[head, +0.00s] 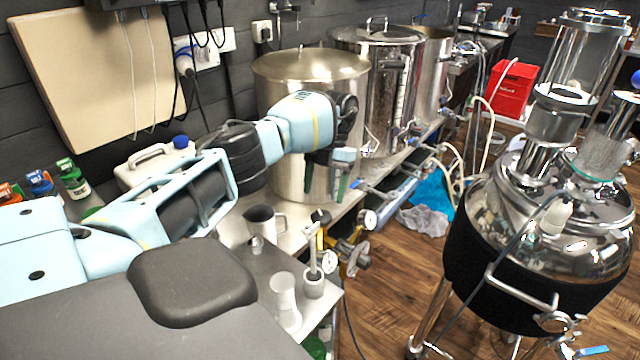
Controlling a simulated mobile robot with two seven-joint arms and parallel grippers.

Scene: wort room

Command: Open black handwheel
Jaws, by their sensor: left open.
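My left gripper (339,182) hangs fingers-down in front of the nearest steel kettle, with its jaws apart and nothing seen between them. Below it and slightly left, a small dark round knob (320,216) sits on top of a valve assembly with gauges at the table's edge. It may be the black handwheel, but it is too small to tell for sure. The gripper is above the knob and apart from it. My right gripper is not in view.
Pressure gauges (369,219) and yellow fittings stand beside the knob. A steel jug (262,222) and a clear plastic cylinder (284,300) are close on the left. Steel kettles (310,68) line the wall. A large steel vessel (540,220) stands right, with open wooden floor between.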

